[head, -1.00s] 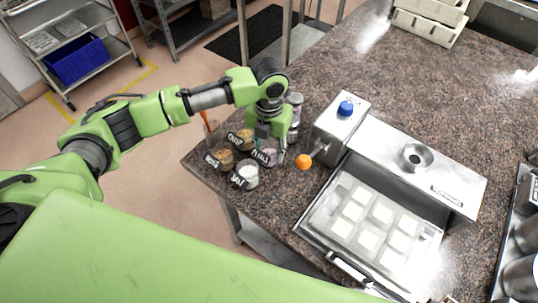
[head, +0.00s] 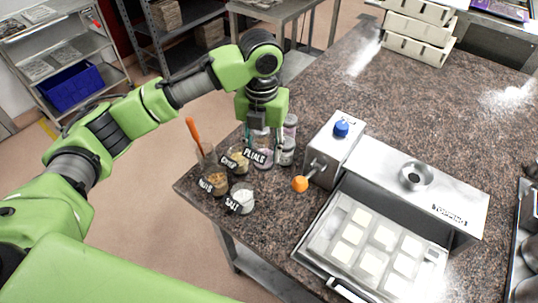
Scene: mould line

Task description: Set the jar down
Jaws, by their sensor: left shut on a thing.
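The jar labelled as petals (head: 263,158), with pale purple contents, stands out at the back of a cluster of small jars on the stone counter. My left gripper (head: 264,145) comes down over it from above, its fingers on either side, shut on it. The jar looks upright. I cannot tell whether its base touches the counter. The gripper hides its upper part. My right gripper is not in view.
Beside it stand a salt jar (head: 245,199), a nuts jar (head: 218,186), a brown-filled jar (head: 240,160) and stacked jars (head: 288,150). The counter's left edge is near.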

